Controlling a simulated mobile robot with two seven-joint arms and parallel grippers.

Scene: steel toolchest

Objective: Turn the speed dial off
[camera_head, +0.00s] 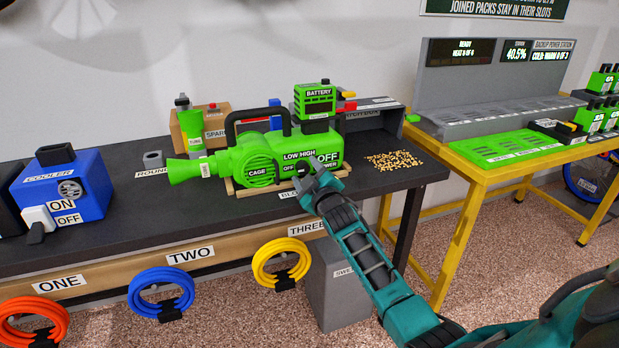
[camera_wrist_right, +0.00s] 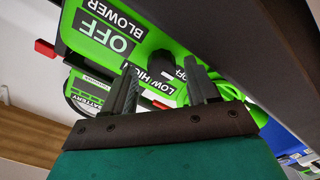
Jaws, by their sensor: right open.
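The green blower (camera_head: 225,162) lies on the dark workbench with its nozzle to the left. The speed dial, a dark round knob (camera_wrist_right: 160,64), shows in the right wrist view beside the LOW HIGH label. In the head view my gripper mostly hides it, and I cannot read its setting. My right gripper (camera_head: 304,179) is at the blower's front panel. In the right wrist view its two fingers (camera_wrist_right: 160,80) are open, one on each side of the knob; I cannot tell whether they touch it. My left gripper is not in view.
A green battery (camera_head: 315,100) sits on top of the blower. A blue cooler (camera_head: 92,178) stands at the left. Tan crumbs (camera_head: 394,160) lie right of the blower. Coiled hoses (camera_head: 160,291) hang on the bench front. A yellow-framed table (camera_head: 478,178) stands at the right.

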